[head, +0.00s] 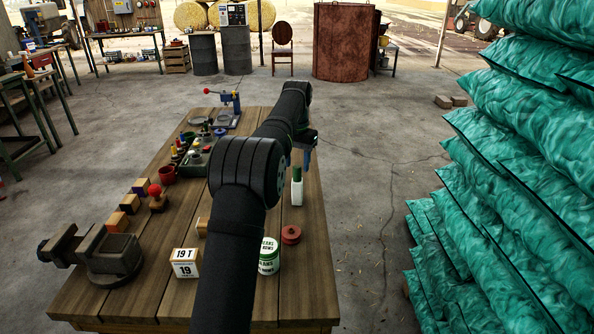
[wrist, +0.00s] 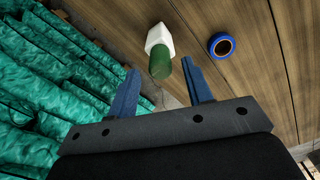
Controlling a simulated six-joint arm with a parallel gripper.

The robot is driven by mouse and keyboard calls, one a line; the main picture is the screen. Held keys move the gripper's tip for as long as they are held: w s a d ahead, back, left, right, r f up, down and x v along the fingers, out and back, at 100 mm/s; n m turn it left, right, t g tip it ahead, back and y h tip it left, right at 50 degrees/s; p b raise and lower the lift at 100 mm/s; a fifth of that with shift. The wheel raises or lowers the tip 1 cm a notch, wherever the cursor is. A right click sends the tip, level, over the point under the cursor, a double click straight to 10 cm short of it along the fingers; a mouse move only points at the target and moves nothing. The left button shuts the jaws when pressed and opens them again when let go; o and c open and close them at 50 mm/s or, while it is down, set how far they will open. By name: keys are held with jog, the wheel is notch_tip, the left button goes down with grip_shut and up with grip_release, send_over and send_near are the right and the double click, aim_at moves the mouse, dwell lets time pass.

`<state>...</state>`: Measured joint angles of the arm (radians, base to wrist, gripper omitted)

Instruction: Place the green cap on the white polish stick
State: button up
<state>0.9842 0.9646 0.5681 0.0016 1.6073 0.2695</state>
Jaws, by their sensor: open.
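The white polish stick (head: 297,192) stands upright on the wooden table, near its right edge. The green cap (head: 297,174) sits on top of it, in line with it as far as I can see. The wrist view shows the white body (wrist: 158,38) and the green cap (wrist: 159,65) together, the cap end toward my gripper. My gripper (head: 303,154) is open just above and behind the cap. In the wrist view its blue fingers (wrist: 160,72) are apart on either side of the cap's end, with visible gaps. Nothing is held.
A blue ring (wrist: 221,45) lies on the table beside the stick. Nearer me are a red disc (head: 291,234), a labelled tin (head: 268,256) and a calendar block (head: 185,262). A vise (head: 108,255) stands front left. Stacked green bags (head: 520,170) rise beyond the table's right side.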

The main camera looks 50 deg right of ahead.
aim_at(297, 167)
notch_tip(297, 167, up, 8)
jog(key=shift+r, duration=0.25)
jog(key=shift+f, duration=0.15)
jog(key=shift+f, duration=4.25)
